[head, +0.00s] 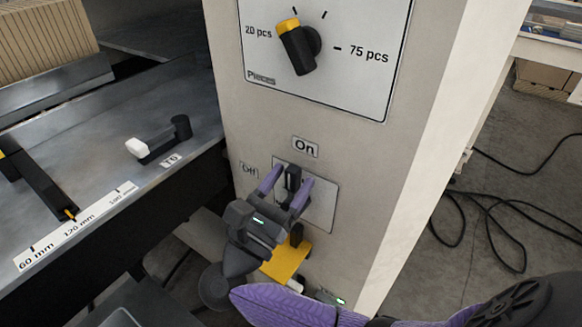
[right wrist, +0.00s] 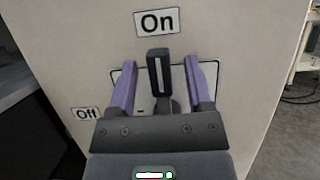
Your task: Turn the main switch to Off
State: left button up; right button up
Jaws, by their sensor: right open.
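The main switch is a black handle (head: 293,179) on a pale plate on the white cabinet. It stands upright with its white line pointing at the On label (head: 305,147). The Off label (head: 249,170) is to its left. In the right wrist view the handle (right wrist: 159,74) stands between my purple fingers. My right gripper (head: 287,190) is open, one finger on each side of the handle, with visible gaps in the wrist view (right wrist: 160,85). Whether the fingertips touch the plate cannot be told. My left gripper is not in view.
A piece-count knob (head: 297,47) with a yellow tip sits higher on the cabinet. A yellow part (head: 286,262) is below the switch. A metal table with a scale (head: 75,228) and a black lever (head: 160,142) is at left. Cables (head: 490,205) lie on the floor at right.

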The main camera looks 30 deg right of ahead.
jog(key=shift+x, duration=0.75)
grip_shut()
dwell(0.9)
